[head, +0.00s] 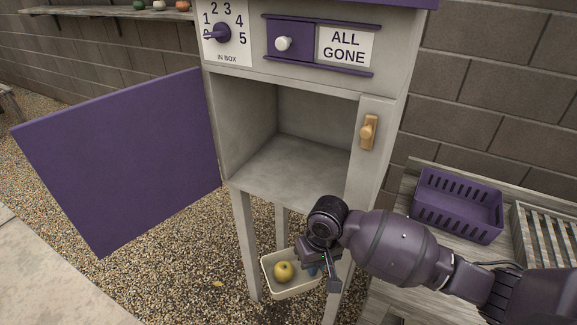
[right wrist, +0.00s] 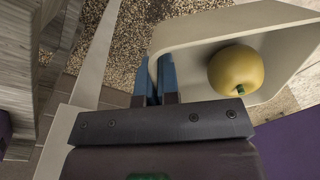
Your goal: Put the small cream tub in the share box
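The small cream tub (head: 291,290) holds one yellow apple (head: 284,271). It hangs in the air over the gravel, in front of the share box and below its opening. My right gripper (head: 313,271) is shut on the tub's side wall. In the right wrist view, the blue fingertips (right wrist: 156,82) pinch the wall of the tub (right wrist: 192,38), with the apple inside to the right. The share box (head: 290,83) stands on legs, its compartment (head: 290,160) open and empty. Its purple door (head: 120,160) is swung wide to the left. My left gripper is not in view.
A purple slotted basket (head: 455,208) and a slatted crate (head: 545,240) stand on a wooden bench at the right. A front post with a wooden latch (head: 369,132) borders the opening's right side. A numbered dial (head: 224,33) and an ALL GONE sign (head: 345,47) are above.

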